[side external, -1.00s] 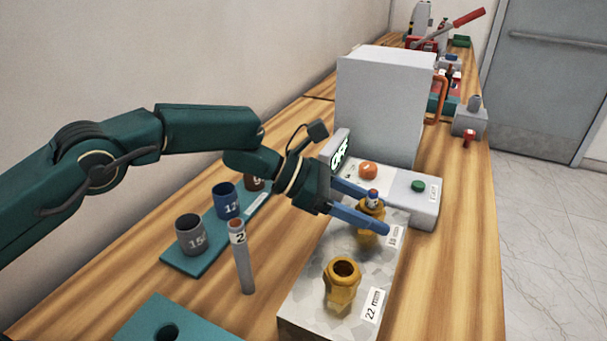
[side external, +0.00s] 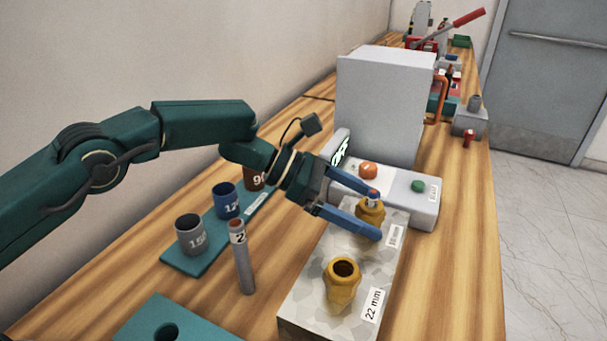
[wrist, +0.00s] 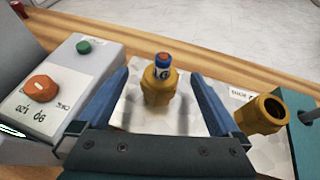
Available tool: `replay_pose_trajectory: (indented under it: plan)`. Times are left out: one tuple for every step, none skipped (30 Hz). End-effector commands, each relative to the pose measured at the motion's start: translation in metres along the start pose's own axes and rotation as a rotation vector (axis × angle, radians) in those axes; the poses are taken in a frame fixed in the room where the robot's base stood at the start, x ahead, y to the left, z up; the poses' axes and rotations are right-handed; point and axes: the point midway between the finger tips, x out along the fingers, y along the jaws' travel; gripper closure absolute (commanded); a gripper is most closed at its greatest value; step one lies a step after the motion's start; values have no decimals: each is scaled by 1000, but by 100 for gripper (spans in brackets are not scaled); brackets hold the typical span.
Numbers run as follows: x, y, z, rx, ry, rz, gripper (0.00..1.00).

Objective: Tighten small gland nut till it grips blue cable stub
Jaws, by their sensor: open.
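The small brass gland nut (wrist: 158,90) stands on the grey block (side external: 318,297), with the blue cable stub (wrist: 162,60) upright in its top. In the side view the nut (side external: 369,213) is partly behind my gripper's blue fingers. My gripper (side external: 378,214) is open, with one finger on each side of the nut. In the wrist view the fingers of my gripper (wrist: 163,90) have clear gaps to the nut on both sides. A larger brass gland (side external: 342,285), empty at the top, stands by the 22 mm label at the near end of the block.
A grey control box with an orange knob (side external: 368,171) and a green button (side external: 418,186) adjoins the block's far end. A grey cable stub (side external: 243,262) stands upright left of the block. A teal rack (side external: 187,262) holds numbered cups.

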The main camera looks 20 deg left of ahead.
Motion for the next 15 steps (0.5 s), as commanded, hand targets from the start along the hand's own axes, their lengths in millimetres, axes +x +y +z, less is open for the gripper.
replay_pose_trajectory:
  plan:
    - [-6,0,1,-2,0,2,0]
    - [-9,0,1,-2,-1,2,0]
    - [-13,0,1,-2,-1,2,0]
    - [-16,0,0,-3,-1,1,0]
    - [-19,0,1,-1,-1,1,0]
    - [-22,0,0,-2,0,1,0]
    - [-25,0,0,-2,0,2,0]
    - [-28,0,0,-2,0,2,0]
    - [-32,0,0,-1,-1,2,0]
    - [-35,0,0,-2,0,2,0]
    - [-38,0,0,-1,-1,2,0]
    - [-41,0,0,-1,-1,1,0]
    - [-43,0,0,-1,-1,1,0]
    - [-45,0,0,-1,-1,2,0]
    - [-47,0,0,-1,-1,1,0]
